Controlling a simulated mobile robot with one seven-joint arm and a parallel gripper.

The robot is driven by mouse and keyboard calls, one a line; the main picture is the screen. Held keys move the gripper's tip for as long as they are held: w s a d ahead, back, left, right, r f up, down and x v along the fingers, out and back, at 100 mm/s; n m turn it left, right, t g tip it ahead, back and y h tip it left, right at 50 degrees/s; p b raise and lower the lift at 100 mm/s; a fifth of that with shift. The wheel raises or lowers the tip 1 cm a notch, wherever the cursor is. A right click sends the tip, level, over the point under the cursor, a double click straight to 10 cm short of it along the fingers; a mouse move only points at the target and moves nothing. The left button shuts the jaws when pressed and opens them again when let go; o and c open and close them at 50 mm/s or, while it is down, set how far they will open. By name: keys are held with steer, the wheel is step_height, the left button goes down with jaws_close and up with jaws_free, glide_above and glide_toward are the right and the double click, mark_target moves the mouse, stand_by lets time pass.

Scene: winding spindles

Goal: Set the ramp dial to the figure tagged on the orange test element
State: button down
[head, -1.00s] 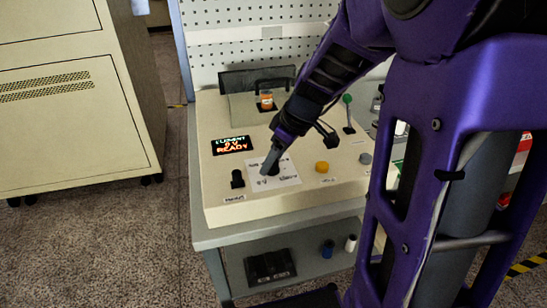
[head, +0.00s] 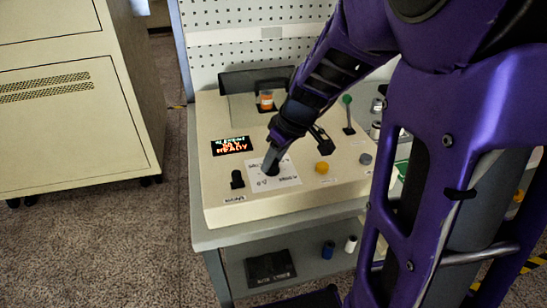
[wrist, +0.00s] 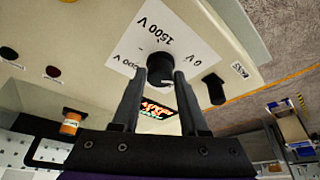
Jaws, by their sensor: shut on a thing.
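The ramp dial is a black knob (wrist: 159,67) at the middle of a white scale card (head: 287,180) on the beige console. In the wrist view the card reads 1500 V and 0 V; a third figure is hard to read. My gripper (head: 271,169) points down at the card and is shut on the knob, one finger on each side in the wrist view. The orange test element (head: 266,101) stands upright at the console's back; it also shows in the wrist view (wrist: 70,126). Its tag is too small to read. The display (head: 232,146) shows READY below a blurred voltage figure.
A black switch (head: 237,180) stands left of the card. A yellow button (head: 322,168), a grey button (head: 365,158) and a green-tipped lever (head: 347,114) stand to the right. A pegboard (head: 234,57) rises behind.

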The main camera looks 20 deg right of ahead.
steer(key=m+p, duration=0.1)
steer(key=m, duration=0.1)
steer(key=m+h+p, duration=0.1)
steer(key=m, duration=0.1)
steer(key=shift+a+r+t+h, duration=0.15)
steer(key=shift+a+t+h, duration=0.05)
steer(key=shift+t+h, duration=0.1)
steer(key=m+h+p, duration=0.1)
steer(key=m, duration=0.2)
steer(key=shift+a, duration=0.1)
steer(key=m+h+b, duration=0.1)
steer(key=m+b, duration=0.2)
steer(key=m, duration=0.1)
steer(key=shift+a+f+h+b, duration=0.1)
steer(key=shift+f+h+b, duration=0.25)
steer(key=shift+f+h, duration=0.05)
steer(key=m+g+h+b, duration=0.1)
steer(key=m+b, duration=0.2)
steer(key=m, duration=0.1)
steer(key=shift+r+b, duration=0.15)
steer(key=shift+b, duration=0.25)
steer(key=shift+m, duration=0.4)
steer(key=shift+c, duration=2.2)
jaws_free()
steer(key=shift+r, duration=0.1)
